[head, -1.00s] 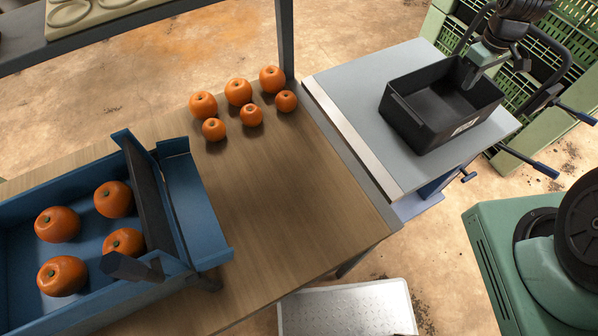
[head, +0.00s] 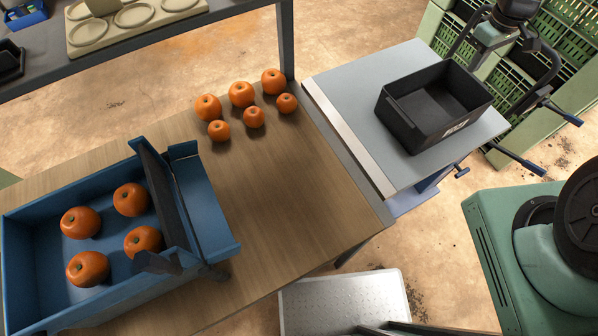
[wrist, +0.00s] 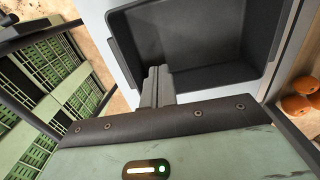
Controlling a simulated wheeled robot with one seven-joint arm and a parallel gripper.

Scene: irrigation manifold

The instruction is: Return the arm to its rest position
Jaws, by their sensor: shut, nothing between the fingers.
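My gripper (head: 484,42) is at the top right of the head view, beyond the back edge of the black bin in the picture and clear of it. In the wrist view my gripper's two grey fingers (wrist: 157,86) are pressed together with nothing between them. They appear in front of the rim of the black bin (wrist: 118,50). The bin's visible interior looks empty.
The black bin (head: 405,125) stands on a grey-topped lift cart (head: 345,95). Several oranges (head: 242,94) sit on the wooden table (head: 270,190); others lie in a blue tray (head: 105,252). Green crates (head: 570,60) stand behind the cart, green machinery (head: 490,240) at right.

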